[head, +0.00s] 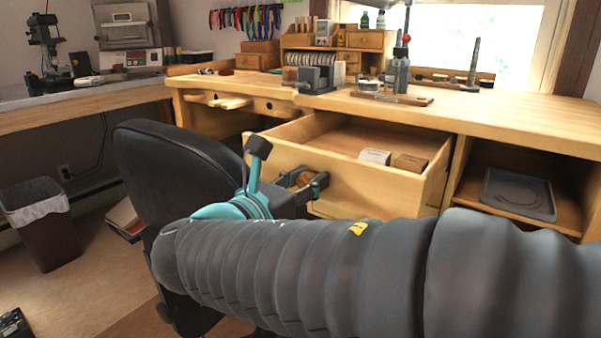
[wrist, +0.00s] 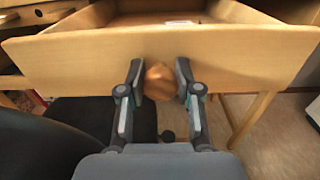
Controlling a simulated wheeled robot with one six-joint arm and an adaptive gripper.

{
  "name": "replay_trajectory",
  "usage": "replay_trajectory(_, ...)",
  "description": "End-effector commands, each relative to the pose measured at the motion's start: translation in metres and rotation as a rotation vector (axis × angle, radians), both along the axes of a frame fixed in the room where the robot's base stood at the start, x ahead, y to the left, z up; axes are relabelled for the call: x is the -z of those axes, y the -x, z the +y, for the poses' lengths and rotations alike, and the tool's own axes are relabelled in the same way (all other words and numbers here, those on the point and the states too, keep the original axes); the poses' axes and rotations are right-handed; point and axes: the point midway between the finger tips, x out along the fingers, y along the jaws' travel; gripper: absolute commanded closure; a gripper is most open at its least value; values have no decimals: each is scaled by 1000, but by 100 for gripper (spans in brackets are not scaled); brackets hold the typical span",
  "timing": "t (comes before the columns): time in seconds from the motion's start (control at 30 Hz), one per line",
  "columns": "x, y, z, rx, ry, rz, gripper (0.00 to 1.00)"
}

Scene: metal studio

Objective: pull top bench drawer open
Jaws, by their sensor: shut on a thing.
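The top bench drawer (head: 370,187) is pulled well out from under the wooden workbench, and its inside shows. It holds a pale block (head: 375,157) and a brown block (head: 410,162). My gripper (head: 308,184) is at the drawer's front panel, shut on its round wooden knob. In the wrist view the two fingers (wrist: 158,82) sit on either side of the knob (wrist: 159,83), in front of the drawer front (wrist: 230,55). My arm hides the space below the drawer in the head view.
A black chair (head: 165,160) stands close left of the drawer and my arm. An open shelf with a grey tray (head: 518,194) is to the right. The benchtop (head: 470,115) carries tools and bottles. A waste bin (head: 45,230) stands at far left.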

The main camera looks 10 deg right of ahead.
Motion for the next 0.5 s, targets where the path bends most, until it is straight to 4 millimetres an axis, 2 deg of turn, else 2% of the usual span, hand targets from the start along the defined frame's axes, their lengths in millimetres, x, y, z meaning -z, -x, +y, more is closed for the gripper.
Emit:
replay_trajectory(0.37,0,2,0,4,1,-1,100)
replay_trajectory(0.4,0,1,0,3,0,0,64)
replay_trajectory(0.5,0,2,0,3,0,0,42)
